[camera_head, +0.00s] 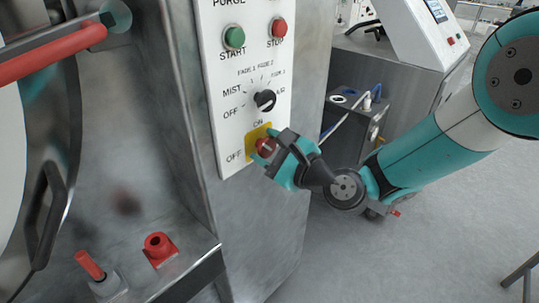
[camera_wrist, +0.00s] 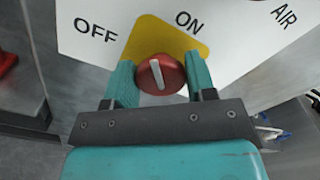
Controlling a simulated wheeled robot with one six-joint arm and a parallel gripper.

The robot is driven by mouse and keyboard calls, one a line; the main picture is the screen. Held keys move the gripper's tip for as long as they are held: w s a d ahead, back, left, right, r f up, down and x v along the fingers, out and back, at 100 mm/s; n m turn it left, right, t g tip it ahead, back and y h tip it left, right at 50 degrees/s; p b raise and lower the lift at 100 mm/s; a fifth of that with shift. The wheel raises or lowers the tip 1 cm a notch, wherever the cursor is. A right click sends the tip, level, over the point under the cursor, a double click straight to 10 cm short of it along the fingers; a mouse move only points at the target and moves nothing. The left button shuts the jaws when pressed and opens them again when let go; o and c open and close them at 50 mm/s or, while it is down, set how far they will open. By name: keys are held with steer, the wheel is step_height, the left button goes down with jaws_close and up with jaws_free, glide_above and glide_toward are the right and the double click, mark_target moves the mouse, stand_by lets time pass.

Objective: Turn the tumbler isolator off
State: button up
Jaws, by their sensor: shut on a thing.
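The tumbler isolator is a red round knob (camera_head: 264,146) with a white bar on its face, on a yellow plate (camera_head: 251,136) low on the white control panel. In the wrist view the knob (camera_wrist: 150,76) sits between the two teal fingers of my gripper (camera_wrist: 160,82), one on each side. My gripper (camera_head: 275,151) is shut on the knob. The white bar's upper end lies between the OFF label (camera_wrist: 96,30) and the ON label (camera_wrist: 189,21). In the head view my fingers hide part of the knob.
Above the isolator are a black selector (camera_head: 265,100), a green START button (camera_head: 234,38) and a red STOP button (camera_head: 278,28). A red handle (camera_head: 50,53) sticks out at left. A grey box with tubes (camera_head: 352,112) stands behind my arm.

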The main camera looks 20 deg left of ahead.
steer(key=n+b, duration=0.1)
steer(key=n, duration=0.1)
steer(key=n+b, duration=0.1)
steer(key=b, duration=0.1)
steer(key=n+b, duration=0.1)
steer(key=n, duration=0.1)
steer(key=shift+s+f+n, duration=0.1)
steer(key=shift+f+n, duration=0.15)
steer(key=shift+n, duration=0.05)
steer(key=shift+a+n+b, duration=0.1)
steer(key=shift+n+b, duration=1.9)
steer(key=shift+n, duration=0.1)
steer(key=o, duration=0.8)
steer(key=shift+r, duration=0.1)
steer(key=shift+o, duration=0.2)
steer(key=shift+s+d+b, duration=0.1)
steer(key=shift+d+b, duration=0.2)
steer(key=shift+d, duration=0.2)
steer(key=b+v, duration=0.6)
steer(key=v, duration=1)
steer(key=shift+s+d, duration=0.2)
